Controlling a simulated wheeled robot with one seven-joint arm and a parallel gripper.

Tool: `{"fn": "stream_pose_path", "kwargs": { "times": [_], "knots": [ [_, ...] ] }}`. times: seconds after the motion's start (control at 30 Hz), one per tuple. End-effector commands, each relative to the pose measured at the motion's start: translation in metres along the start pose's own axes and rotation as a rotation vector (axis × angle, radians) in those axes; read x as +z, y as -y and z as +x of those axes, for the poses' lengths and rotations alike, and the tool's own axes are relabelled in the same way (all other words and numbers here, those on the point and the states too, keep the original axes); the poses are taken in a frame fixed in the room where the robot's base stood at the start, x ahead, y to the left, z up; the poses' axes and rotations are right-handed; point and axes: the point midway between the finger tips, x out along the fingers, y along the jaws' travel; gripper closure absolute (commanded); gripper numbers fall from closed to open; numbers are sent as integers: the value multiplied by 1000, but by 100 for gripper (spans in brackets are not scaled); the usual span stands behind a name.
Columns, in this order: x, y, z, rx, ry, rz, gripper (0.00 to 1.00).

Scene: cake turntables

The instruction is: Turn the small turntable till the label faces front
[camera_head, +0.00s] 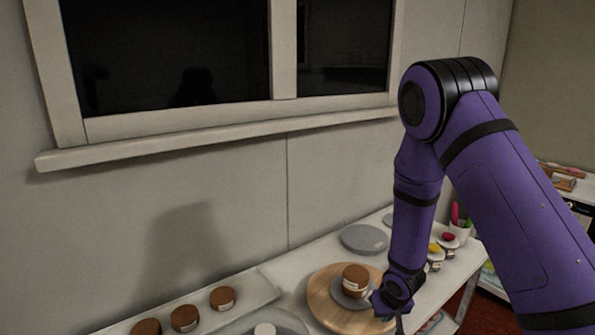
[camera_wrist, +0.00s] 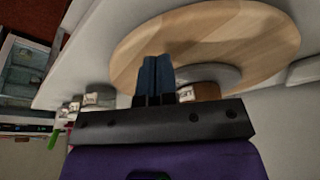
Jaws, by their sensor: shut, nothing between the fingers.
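A small grey disc (camera_head: 338,293) sits on a larger round wooden board (camera_head: 322,305). A brown cylindrical cake (camera_head: 356,272) stands on the grey disc, with a pale band or label on its side. My gripper (camera_head: 392,312) is at the right edge of the wooden board, pointing down, beside the cake. In the wrist view my gripper's blue fingers (camera_wrist: 156,73) are together and empty, in front of the wooden board (camera_wrist: 250,40). The grey disc (camera_wrist: 222,74) and cake (camera_wrist: 207,91) show just beyond, partly hidden by the gripper. I cannot tell whether the fingers touch the disc.
A flat grey disc (camera_head: 363,239) lies behind the board. Small brown cakes (camera_head: 185,318) stand on a raised shelf at left. A cup of coloured tools (camera_head: 461,231) and small topped items are at the back right.

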Motion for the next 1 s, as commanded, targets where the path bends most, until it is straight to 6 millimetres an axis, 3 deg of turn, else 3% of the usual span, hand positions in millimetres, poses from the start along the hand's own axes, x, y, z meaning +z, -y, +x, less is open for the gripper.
{"fn": "stream_pose_path", "kwargs": {
  "times": [0.67,1.0],
  "knots": [
    [4,1,13,-1,0,0,100],
    [8,16,12,-1,0,-1,100]
  ]
}}
